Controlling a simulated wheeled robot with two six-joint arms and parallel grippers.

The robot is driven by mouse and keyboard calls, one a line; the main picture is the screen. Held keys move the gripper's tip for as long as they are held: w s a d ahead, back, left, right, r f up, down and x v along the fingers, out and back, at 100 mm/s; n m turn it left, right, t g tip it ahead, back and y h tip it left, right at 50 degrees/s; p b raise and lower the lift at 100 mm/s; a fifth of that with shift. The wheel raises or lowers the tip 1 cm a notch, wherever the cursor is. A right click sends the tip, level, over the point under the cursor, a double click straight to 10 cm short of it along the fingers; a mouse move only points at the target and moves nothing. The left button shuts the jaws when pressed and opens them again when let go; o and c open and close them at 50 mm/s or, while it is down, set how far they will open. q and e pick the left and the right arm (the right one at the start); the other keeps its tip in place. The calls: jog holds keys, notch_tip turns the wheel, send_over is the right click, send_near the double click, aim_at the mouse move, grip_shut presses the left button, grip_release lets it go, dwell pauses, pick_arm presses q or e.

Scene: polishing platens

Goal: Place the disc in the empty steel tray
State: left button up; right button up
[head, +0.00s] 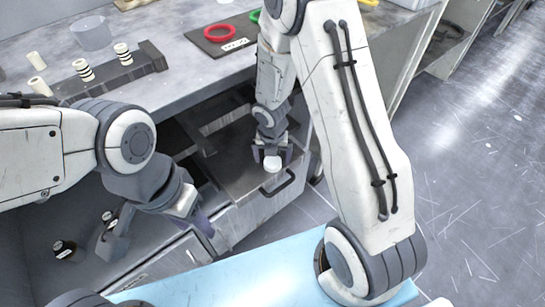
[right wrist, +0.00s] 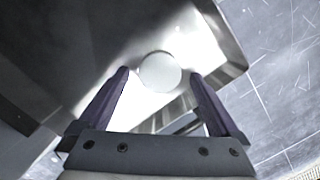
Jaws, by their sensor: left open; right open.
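A white round disc (head: 272,163) shows just below my right gripper (head: 271,151) in the head view. In the right wrist view the disc (right wrist: 160,70) lies between the two purple fingertips, with gaps on both sides, over bright steel. My right gripper is open, and I cannot tell its height above the steel. A steel tray-like surface (head: 237,168) lies under it, in what looks like a pulled-out drawer. I cannot tell whether this is the task's tray. My left gripper (head: 196,215) is open and empty, lower left of the drawer.
The drawer front has a dark handle (head: 279,187). A worktop (head: 160,30) above carries a red ring (head: 219,33) on a dark plate, a clear cup (head: 92,33) and several white cylinders. Dark bottles (head: 65,250) stand lower left. Open floor (head: 475,180) lies at right.

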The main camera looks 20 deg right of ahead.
aim_at(272, 167)
pick_arm(q)
notch_tip(272, 167, up, 8)
jog(key=p, duration=0.7)
pick_arm(e)
notch_tip(272, 167, up, 11)
jog(key=s, duration=0.1)
jog(key=shift+s+a, duration=0.25)
jog(key=shift+a, duration=0.1)
pick_arm(q)
jog(key=shift+s+f, duration=0.1)
pick_arm(e)
jog(key=shift+f, duration=0.1)
